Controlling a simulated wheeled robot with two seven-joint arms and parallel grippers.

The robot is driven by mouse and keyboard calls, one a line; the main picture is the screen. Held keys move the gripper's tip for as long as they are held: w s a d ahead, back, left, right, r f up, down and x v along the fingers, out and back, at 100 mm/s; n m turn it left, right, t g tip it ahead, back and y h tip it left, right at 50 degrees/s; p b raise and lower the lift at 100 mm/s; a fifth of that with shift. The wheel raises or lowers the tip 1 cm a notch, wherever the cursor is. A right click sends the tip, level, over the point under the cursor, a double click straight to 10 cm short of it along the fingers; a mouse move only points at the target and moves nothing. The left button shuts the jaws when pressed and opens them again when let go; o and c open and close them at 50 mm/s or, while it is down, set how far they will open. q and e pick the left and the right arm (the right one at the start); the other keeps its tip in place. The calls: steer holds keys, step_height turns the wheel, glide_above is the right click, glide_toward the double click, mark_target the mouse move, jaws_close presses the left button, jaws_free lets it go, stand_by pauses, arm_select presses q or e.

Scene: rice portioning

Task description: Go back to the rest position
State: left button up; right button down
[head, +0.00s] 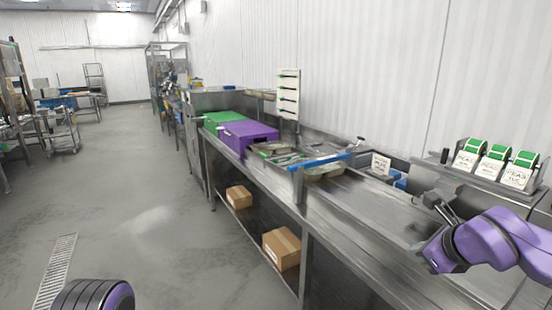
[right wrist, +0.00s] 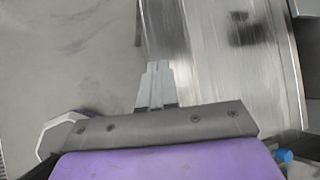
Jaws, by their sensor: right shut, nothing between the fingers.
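My right gripper (head: 437,200) is over the right part of the steel counter (head: 350,205) in the head view, at the end of my purple arm. In the right wrist view its two grey fingers (right wrist: 157,66) are pressed together with nothing between them. Behind them show the edge of the counter (right wrist: 215,50) and the grey floor. My left gripper is not in view; only a purple and black part of my own body shows at the bottom left.
Label rolls (head: 495,158) stand at the far right. Cardboard boxes (head: 281,248) sit on the lower shelf.

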steer(key=s+a+f+n+h, duration=0.15)
steer(key=f+n, duration=0.25)
steer(key=f, duration=0.4)
steer(key=s+f+n+g+h, duration=0.1)
steer(key=s+f+n+h, duration=0.15)
steer(key=f, duration=0.55)
steer(key=s+f+n+h, duration=0.1)
steer(key=s+f+n, duration=0.2)
steer(key=f+n, duration=0.35)
steer(key=s+f+n+g, duration=0.2)
steer(key=s+f+n, duration=0.2)
steer(key=s+f, duration=0.5)
steer(key=s+d+f+n+g, duration=0.1)
steer(key=s+f+n+g, duration=0.1)
steer(key=s+f+n, duration=0.3)
steer(key=s+f, duration=0.4)
steer(key=s, duration=0.7)
